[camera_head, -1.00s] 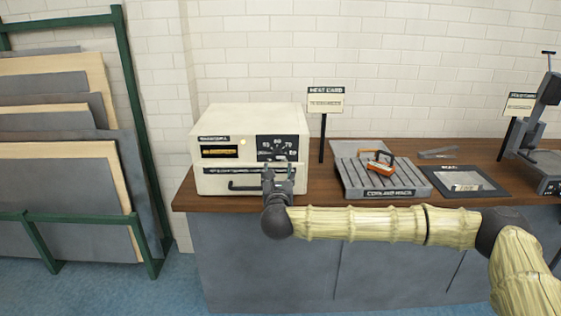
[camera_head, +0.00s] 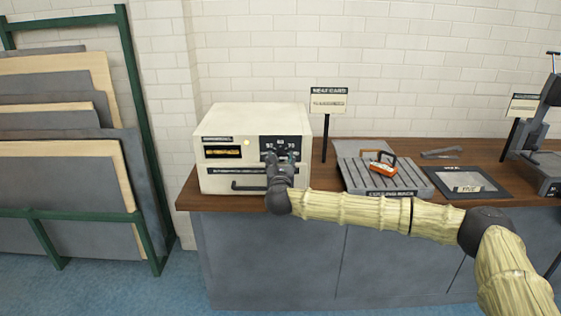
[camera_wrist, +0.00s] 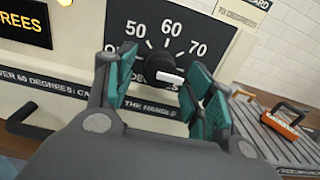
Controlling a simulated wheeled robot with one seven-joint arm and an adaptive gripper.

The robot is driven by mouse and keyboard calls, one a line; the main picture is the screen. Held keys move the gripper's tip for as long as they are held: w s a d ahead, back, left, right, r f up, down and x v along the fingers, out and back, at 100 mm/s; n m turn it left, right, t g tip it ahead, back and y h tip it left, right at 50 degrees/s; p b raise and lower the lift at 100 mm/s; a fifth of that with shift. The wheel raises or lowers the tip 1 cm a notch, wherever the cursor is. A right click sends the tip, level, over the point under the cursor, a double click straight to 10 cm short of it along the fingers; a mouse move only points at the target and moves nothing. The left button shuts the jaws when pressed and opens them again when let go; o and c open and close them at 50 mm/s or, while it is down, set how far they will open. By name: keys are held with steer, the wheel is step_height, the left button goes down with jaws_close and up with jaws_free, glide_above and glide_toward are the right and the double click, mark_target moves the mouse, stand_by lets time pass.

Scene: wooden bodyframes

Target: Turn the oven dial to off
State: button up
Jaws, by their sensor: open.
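The oven is a cream box (camera_head: 250,118) on the wooden counter, with a black dial panel (camera_head: 292,143) at its front right. In the wrist view, the black dial (camera_wrist: 158,66) sits below the marks 50, 60 and 70. Its pale end (camera_wrist: 171,78) faces right and slightly down. My gripper (camera_head: 280,158) is in front of the panel and hides the dial in the head view. In the wrist view, my gripper (camera_wrist: 157,74) is open, with one teal finger pad on each side of the dial. I cannot tell whether either pad touches it. Lettering left of the dial is partly hidden by a finger.
The oven's dark handle (camera_head: 247,187) runs below the dial panel. A sign on a post (camera_head: 328,101) stands right of the oven.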

steer(key=c, duration=1)
